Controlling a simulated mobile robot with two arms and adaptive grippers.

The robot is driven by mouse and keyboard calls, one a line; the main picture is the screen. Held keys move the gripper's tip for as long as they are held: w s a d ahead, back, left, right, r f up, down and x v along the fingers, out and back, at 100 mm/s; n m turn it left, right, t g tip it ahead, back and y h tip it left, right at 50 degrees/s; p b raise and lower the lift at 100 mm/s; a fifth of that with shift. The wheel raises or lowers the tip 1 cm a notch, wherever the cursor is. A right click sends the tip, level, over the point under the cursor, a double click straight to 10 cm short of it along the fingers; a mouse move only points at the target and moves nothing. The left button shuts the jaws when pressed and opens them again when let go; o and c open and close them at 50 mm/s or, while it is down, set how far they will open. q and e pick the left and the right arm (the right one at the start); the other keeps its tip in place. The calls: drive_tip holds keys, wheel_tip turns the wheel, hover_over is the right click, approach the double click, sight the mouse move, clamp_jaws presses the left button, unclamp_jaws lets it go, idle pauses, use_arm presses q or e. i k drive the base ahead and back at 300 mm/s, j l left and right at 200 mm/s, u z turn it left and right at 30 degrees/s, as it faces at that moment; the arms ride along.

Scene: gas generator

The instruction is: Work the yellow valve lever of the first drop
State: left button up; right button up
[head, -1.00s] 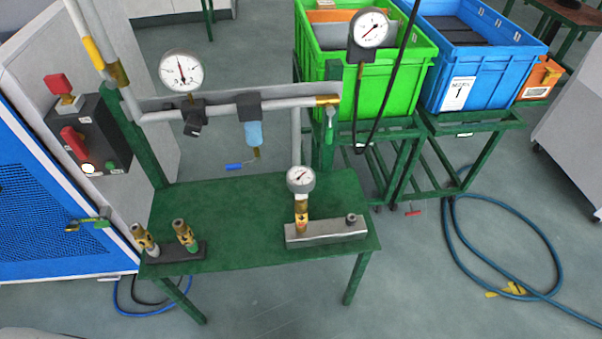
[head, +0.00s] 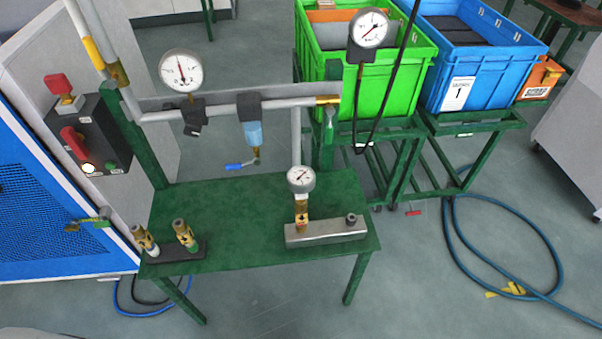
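A yellow lever (head: 93,52) lies along the grey pipe at the upper left, roughly in line with it. It sits beside a brass valve body (head: 118,73). Another yellow handle (head: 507,289) lies on the floor by the blue hose at the right. A yellow-green lever (head: 88,221) is on the front of the blue cabinet at the left. I cannot tell from markings which lever belongs to the first drop. Neither of my grippers is in view.
A green table (head: 240,200) stands in front with a gauge on a metal block (head: 326,232). A horizontal pipe (head: 225,110) with a round gauge (head: 181,71) runs above it. A blue hose (head: 540,235) loops on the floor. Green (head: 395,90) and blue (head: 485,85) crates stand behind.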

sight(112, 83)
drive_tip(key=u, duration=1.25)
